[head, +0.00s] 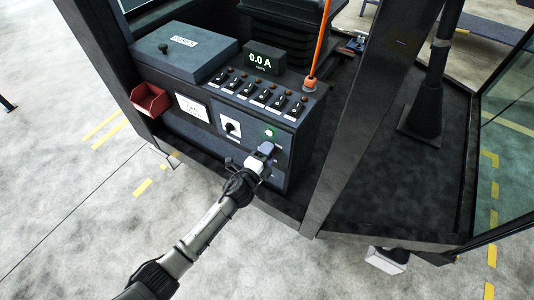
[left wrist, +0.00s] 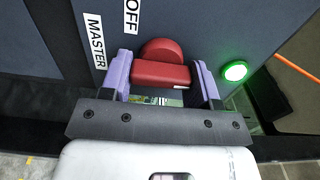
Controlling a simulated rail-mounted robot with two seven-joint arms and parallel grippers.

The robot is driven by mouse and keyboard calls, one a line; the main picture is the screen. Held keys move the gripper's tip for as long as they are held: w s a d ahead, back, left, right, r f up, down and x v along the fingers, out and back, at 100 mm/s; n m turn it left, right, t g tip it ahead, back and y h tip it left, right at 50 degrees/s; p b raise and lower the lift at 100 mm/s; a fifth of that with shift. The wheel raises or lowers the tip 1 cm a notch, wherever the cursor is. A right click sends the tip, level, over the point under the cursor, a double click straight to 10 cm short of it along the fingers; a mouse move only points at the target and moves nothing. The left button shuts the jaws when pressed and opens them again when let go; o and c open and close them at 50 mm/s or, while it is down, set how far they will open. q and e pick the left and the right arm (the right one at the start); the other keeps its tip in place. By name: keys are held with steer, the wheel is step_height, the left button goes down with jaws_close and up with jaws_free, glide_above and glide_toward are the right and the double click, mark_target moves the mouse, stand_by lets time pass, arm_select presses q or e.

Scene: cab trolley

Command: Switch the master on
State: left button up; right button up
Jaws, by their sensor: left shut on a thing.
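The master switch is a red knob (left wrist: 160,72) with a bar-shaped grip on the dark front panel, seen in the left wrist view. White labels reading MASTER (left wrist: 95,41) and OFF (left wrist: 131,16) are beside it. My left gripper (left wrist: 164,80) has its pale purple fingers on both ends of the red grip, shut on it. In the head view my left gripper (head: 265,150) is at the lower right of the console front and hides the knob. A green lamp (head: 269,133) glows just above it; it also shows in the left wrist view (left wrist: 235,71). My right gripper is not seen.
The console top holds a row of black switches (head: 260,97), a display (head: 263,58) reading 0.0 A and a lidded box (head: 184,52). A rotary selector (head: 231,127), a red bin (head: 150,99) and an orange rod (head: 318,45) are nearby. A cab post (head: 365,110) stands right.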

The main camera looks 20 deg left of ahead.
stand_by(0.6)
arm_select(q)
steer(key=o, duration=0.9)
steer(key=shift+s, duration=0.1)
steer(key=v, duration=1.3)
steer(key=shift+s+a+p, duration=0.1)
steer(key=shift+s+p, duration=0.2)
steer(key=shift+s, duration=0.05)
